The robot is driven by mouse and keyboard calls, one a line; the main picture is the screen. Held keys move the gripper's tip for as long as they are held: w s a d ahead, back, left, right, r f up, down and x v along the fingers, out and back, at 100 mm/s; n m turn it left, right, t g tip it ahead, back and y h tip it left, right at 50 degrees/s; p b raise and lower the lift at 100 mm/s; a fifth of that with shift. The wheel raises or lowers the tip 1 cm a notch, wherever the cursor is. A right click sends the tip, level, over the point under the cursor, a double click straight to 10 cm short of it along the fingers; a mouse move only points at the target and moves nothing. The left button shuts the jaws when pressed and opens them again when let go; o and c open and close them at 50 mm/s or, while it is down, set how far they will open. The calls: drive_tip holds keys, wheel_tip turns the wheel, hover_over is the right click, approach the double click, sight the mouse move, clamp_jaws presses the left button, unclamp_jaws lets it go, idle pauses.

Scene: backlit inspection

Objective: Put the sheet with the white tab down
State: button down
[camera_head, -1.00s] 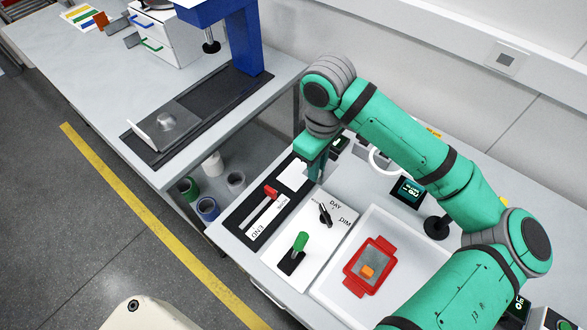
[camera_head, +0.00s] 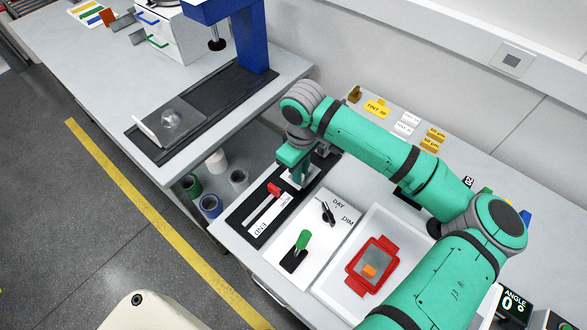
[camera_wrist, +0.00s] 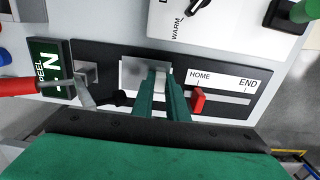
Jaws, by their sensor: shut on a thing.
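My gripper (camera_wrist: 160,100) is shut on a small white tab (camera_wrist: 160,76) in the wrist view. The tab is at a pale grey square plate (camera_wrist: 131,72) set in the black slide panel. The sheet itself is hard to make out; I cannot tell whether it touches the plate. In the head view my gripper (camera_head: 303,178) is low over the panel's far end, and my arm hides much of the plate.
The black panel (camera_head: 239,212) has a red slider knob (camera_head: 274,189) by HOME. A metal clamp (camera_wrist: 83,90) with a red handle is close left of my gripper. A green-handled lever (camera_head: 302,241) and a red frame (camera_head: 358,286) are nearer. Labelled blocks (camera_head: 405,127) stand behind.

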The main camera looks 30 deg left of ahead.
drive_tip(key=shift+w+a+f, duration=0.15)
drive_tip(key=shift+a+f, duration=0.15)
drive_tip(key=shift+a, duration=0.3)
drive_tip(key=shift+w+a+f, duration=0.1)
drive_tip(key=shift+a+f, duration=0.2)
drive_tip(key=shift+a, duration=0.25)
drive_tip(key=shift+d, duration=0.1)
drive_tip(key=shift+f, duration=0.1)
drive_tip(key=c, duration=1.7)
unclamp_jaws()
drive_tip(key=shift+c, duration=0.2)
wheel_tip(320, 180, up, 12)
